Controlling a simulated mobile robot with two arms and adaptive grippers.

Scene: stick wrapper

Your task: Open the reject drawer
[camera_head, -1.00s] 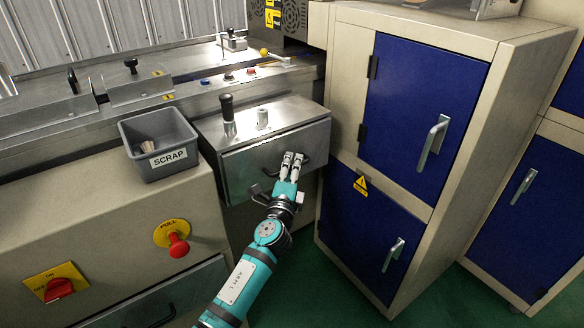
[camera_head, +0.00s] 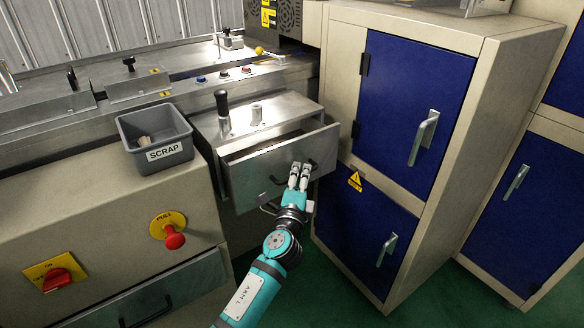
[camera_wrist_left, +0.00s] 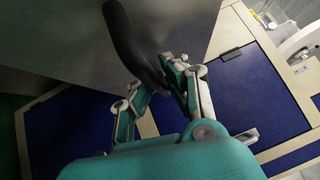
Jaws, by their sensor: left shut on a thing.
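The reject drawer (camera_head: 252,172) is a grey metal drawer under the steel top at the machine's right end. It stands partly open, with a dark gap showing behind the top of its front. My left gripper (camera_head: 299,172) is shut on the black drawer handle (camera_head: 312,166) at the right part of the drawer front. In the left wrist view the dark curved handle (camera_wrist_left: 132,42) passes between the fingers of the left gripper (camera_wrist_left: 165,75). The drawer's inside is mostly hidden. My right gripper is not in view.
A grey SCRAP bin (camera_head: 155,138) stands left of the drawer. A beige cabinet with a blue door (camera_head: 410,110) stands close on the right. A red emergency button (camera_head: 174,238) and a red switch (camera_head: 57,280) sit on the machine front. Green floor shows below.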

